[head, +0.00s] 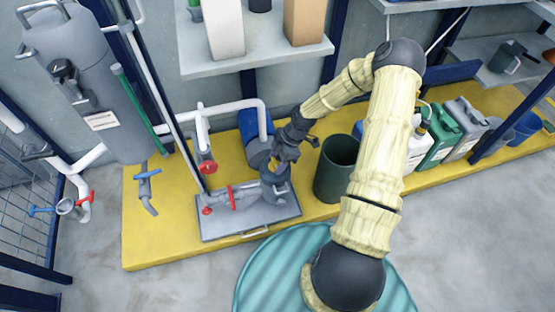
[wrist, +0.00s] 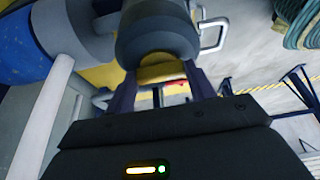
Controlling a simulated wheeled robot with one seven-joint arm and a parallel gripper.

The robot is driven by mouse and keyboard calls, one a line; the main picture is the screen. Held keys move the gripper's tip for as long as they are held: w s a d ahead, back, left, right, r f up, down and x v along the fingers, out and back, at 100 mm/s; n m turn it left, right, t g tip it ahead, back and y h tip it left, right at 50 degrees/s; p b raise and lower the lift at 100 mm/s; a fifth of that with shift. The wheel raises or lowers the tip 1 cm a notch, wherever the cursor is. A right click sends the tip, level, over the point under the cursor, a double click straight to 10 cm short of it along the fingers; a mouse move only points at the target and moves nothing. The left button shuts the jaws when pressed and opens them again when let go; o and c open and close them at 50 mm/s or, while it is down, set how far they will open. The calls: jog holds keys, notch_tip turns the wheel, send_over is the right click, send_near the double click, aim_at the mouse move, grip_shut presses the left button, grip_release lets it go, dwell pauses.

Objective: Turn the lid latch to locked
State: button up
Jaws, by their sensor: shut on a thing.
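My gripper (head: 281,163) reaches down to the grey rounded housing (head: 276,188) on the grey tray. In the wrist view the two dark fingers of my gripper (wrist: 161,88) stand either side of a small yellow piece (wrist: 160,73), which seems to be the lid latch. My gripper is shut on it. The piece sits against a large dark grey round body (wrist: 156,35). In the head view my gripper hides the latch, so I cannot tell its turn position.
The grey tray (head: 222,229) stands on a yellow platform (head: 142,240). White pipes with red valve handles (head: 207,167) and a blue drum (head: 250,128) are close by. A dark green bin (head: 334,176) stands right of my gripper. A shelf (head: 255,62) hangs above.

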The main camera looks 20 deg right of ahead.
jog(key=shift+m+p, duration=0.3)
jog(key=shift+d+r+m+t+p, duration=0.1)
jog(key=shift+m+t+p, duration=0.2)
jog(key=shift+m+p, duration=0.15)
jog(key=m+t+p, duration=0.1)
jog(key=m, duration=0.2)
jog(key=shift+s+p, duration=0.15)
jog(key=shift+p, duration=0.25)
jog(key=m, duration=0.1)
jog(key=m+t+p, duration=0.1)
jog(key=m, duration=0.1)
jog(key=m+h+p, duration=0.1)
jog(key=shift+s+a+m+t, duration=0.25)
jog(key=shift+t, duration=0.05)
jog(key=m+h+p, duration=0.1)
jog(key=m, duration=0.1)
jog(key=m+t+h+p, duration=0.1)
jog(key=m, duration=0.2)
jog(key=shift+s+a, duration=0.1)
jog(key=shift+a+m+h+p, duration=0.1)
jog(key=shift+m+h+p, duration=0.7)
jog(key=shift+m, duration=1.2)
jog(key=o, duration=1)
